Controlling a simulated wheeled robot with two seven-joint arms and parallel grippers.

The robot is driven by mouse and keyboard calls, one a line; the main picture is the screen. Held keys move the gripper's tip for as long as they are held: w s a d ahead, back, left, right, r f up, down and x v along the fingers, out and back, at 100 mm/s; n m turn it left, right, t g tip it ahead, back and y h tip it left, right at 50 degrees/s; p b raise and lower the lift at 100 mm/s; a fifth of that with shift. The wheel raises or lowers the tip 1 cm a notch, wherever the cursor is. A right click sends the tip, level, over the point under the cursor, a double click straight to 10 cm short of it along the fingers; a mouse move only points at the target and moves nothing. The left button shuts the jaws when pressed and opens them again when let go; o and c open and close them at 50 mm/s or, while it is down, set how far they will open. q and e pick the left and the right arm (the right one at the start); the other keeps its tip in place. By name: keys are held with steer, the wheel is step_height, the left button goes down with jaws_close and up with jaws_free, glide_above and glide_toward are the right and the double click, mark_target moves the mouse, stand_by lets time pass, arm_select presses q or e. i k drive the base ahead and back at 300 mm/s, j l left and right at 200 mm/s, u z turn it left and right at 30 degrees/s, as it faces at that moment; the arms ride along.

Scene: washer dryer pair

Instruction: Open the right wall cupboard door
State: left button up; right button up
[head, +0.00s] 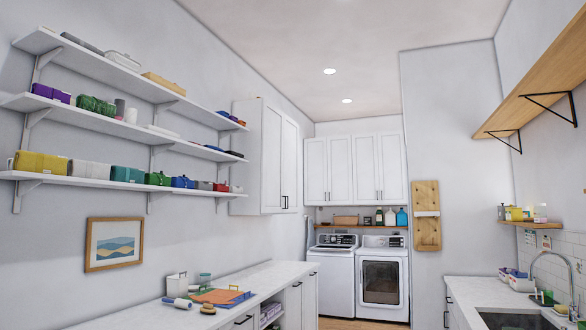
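White wall cupboards (341,168) hang on the back wall above the washer and dryer, with several shut doors and small dark handles near their lower edges. Their rightmost door (391,167) is shut. Another white wall cupboard (258,158) hangs on the left wall, its side facing me. Its two doors are shut, with dark handles low down where they meet; the farther, right-hand door (290,165) is seen at a steep angle. Neither of my grippers is in view.
A white washer (333,278) and dryer (383,279) stand below the back cupboards. A left counter (255,283) holds small items, under long loaded shelves (105,65). A right counter has a sink (515,320). The floor between the counters is mostly out of view.

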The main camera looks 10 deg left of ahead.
mark_target(291, 187)
steer(key=i+u, duration=0.1)
steer(key=i, duration=5.4)
steer(key=i+u, duration=0.15)
steer(key=i, duration=0.35)
steer(key=i+l+u, duration=0.1)
steer(key=i, duration=0.4)
steer(key=i+l+u, duration=0.15)
steer(key=i, duration=0.35)
steer(key=i+l+u, duration=0.1)
steer(key=i, duration=0.35)
steer(key=l, duration=0.1)
